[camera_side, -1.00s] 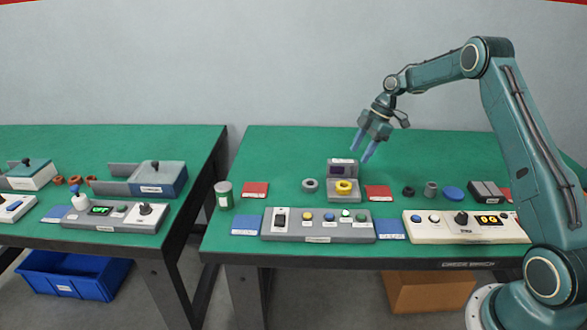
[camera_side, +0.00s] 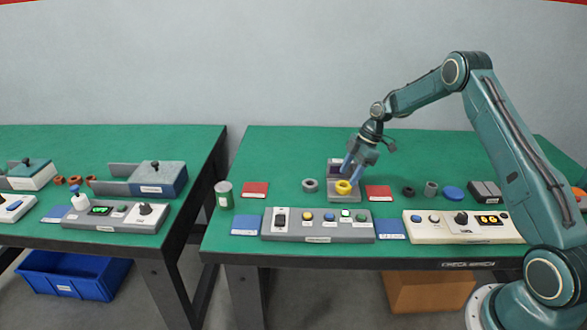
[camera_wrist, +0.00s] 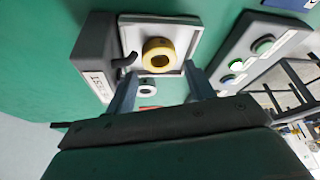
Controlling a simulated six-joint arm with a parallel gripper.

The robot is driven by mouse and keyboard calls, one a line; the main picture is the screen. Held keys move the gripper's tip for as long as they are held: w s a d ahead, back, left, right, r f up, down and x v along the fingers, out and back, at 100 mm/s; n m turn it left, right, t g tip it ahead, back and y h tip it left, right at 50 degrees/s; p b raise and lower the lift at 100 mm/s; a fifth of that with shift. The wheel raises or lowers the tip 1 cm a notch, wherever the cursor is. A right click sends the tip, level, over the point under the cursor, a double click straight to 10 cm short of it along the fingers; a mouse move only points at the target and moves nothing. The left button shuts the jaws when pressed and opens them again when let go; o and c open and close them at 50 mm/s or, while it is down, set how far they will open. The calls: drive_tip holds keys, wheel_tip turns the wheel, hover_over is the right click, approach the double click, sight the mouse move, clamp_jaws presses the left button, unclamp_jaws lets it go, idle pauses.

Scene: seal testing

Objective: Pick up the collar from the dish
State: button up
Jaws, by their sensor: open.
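The collar looks to be the yellow ring (camera_side: 343,187) lying on the grey dish-like plate (camera_side: 333,199) of a small tester. In the wrist view the ring (camera_wrist: 158,55) lies flat on the square plate (camera_wrist: 187,32), its hole showing. My gripper (camera_side: 350,174) is open and just above the ring, fingers pointing down. In the wrist view its two fingers (camera_wrist: 160,68) stand apart on either side of the ring's near side, with nothing held. Whether a finger touches the ring or plate cannot be told.
The tester's upright back (camera_side: 342,168) stands close behind the plate; a dark hooked piece (camera_wrist: 125,61) sits beside the ring. A grey ring (camera_side: 310,185) and red card (camera_side: 379,193) lie to either side. A button panel (camera_side: 318,227) is in front. Green bench behind is clear.

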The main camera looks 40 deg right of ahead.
drive_tip(key=shift+x, duration=1.85)
drive_tip(key=shift+d, duration=0.1)
drive_tip(key=c, duration=0.9)
